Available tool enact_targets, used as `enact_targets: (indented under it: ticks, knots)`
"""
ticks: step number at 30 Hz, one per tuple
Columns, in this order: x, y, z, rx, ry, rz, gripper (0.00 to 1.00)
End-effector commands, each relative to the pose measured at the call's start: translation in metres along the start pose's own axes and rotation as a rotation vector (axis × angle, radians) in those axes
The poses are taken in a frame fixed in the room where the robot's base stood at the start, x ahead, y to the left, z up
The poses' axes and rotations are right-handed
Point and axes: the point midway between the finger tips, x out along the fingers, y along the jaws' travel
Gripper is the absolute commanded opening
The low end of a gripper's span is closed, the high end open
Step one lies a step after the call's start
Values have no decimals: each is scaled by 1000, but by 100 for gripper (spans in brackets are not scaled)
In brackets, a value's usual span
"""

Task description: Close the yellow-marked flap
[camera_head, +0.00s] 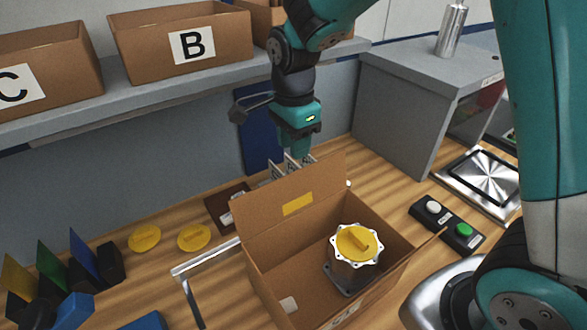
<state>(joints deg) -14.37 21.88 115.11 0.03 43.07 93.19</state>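The yellow-marked flap (265,207) stands raised along the back edge of an open cardboard box (268,285). Its yellow mark (298,203) faces the box opening. Inside the box is a grey metal housing (352,272) with a scalloped white flange and a yellow cap (358,243). My gripper (294,152) points down behind the flap, near its top edge. Its fingertips are not clear, and I cannot tell whether it touches the flap or is open or shut.
Several pale upright plates (288,166) stand behind the flap by my gripper. Yellow discs (194,237) and coloured bins (62,275) lie left. A button box (447,224) and metal plate (483,178) are right. A shelf with cardboard boxes (140,45) runs along the back.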

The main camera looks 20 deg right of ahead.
Motion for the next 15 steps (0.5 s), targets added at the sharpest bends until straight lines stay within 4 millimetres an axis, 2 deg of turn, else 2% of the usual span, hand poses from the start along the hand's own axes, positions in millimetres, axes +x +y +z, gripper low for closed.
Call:
enact_targets:
  ticks: [3,9,15]
  knots:
    - [26,2,0,-1,0,8,35]
    - [62,1,0,-1,0,5,35]
    - [80,0,0,-2,0,1,35]
